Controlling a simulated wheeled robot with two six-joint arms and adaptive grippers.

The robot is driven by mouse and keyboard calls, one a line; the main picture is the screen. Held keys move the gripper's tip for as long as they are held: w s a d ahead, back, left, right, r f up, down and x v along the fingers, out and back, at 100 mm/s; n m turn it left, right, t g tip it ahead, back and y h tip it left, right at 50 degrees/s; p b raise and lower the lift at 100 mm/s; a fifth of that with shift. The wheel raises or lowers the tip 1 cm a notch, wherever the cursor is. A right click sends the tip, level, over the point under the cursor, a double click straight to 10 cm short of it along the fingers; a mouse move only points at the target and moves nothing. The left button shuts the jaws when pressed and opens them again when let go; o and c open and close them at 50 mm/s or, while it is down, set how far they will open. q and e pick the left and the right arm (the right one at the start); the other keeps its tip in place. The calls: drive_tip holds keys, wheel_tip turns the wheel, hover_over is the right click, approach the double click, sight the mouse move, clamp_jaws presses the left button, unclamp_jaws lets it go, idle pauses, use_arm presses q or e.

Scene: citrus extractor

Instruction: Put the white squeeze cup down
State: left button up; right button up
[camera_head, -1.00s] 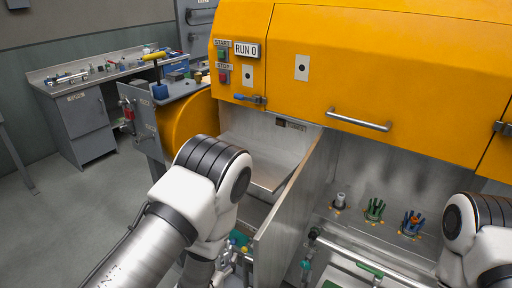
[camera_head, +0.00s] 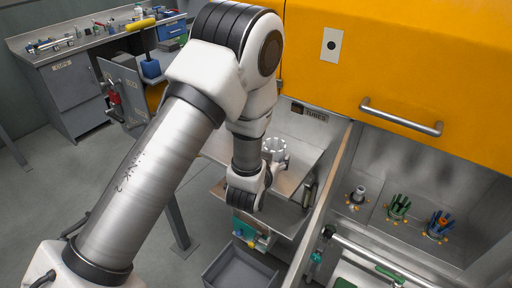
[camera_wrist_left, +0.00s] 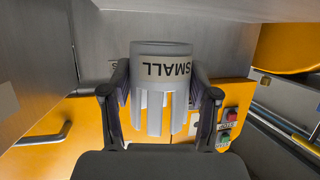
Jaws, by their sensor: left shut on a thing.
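The white squeeze cup (camera_head: 273,147) shows past my left forearm in the head view, its prongs pointing up. In the left wrist view it is a grey-white cup (camera_wrist_left: 160,60) marked SMALL, with prongs pointing down the picture. My left gripper (camera_wrist_left: 161,95) is shut on it, one finger on each side. In the head view the left gripper (camera_head: 284,164) is small and partly hidden by the wrist. The cup is over the steel shelf under the TUBES label; I cannot tell whether it touches. My right gripper is not in view.
A grey bin (camera_head: 240,272) is below. The yellow hood (camera_head: 400,75) overhangs.

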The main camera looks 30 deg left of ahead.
use_arm(q)
drive_tip(key=w+a, duration=0.2)
drive_tip(key=w+a+f, duration=0.1)
drive_tip(key=w+a, duration=0.1)
drive_tip(key=a, duration=0.1)
drive_tip(key=w+a+p, duration=0.1)
drive_tip(key=w+a, duration=0.1)
drive_tip(key=a, duration=0.1)
drive_tip(key=shift+w+f, duration=0.2)
drive_tip(key=shift+f, duration=0.15)
drive_tip(key=f+b, duration=0.2)
drive_tip(key=f, duration=0.1)
drive_tip(key=shift+s+a, duration=0.2)
drive_tip(key=shift+a, duration=0.2)
drive_tip(key=shift+d+f+b, duration=0.1)
drive_tip(key=shift+f+b, duration=0.1)
drive_tip(key=shift+b, duration=0.15)
drive_tip(key=shift+w, duration=0.4)
drive_tip(key=o, duration=1)
drive_tip(key=shift+f, duration=0.1)
drive_tip(key=o, duration=0.4)
drive_tip(key=shift+s, duration=0.25)
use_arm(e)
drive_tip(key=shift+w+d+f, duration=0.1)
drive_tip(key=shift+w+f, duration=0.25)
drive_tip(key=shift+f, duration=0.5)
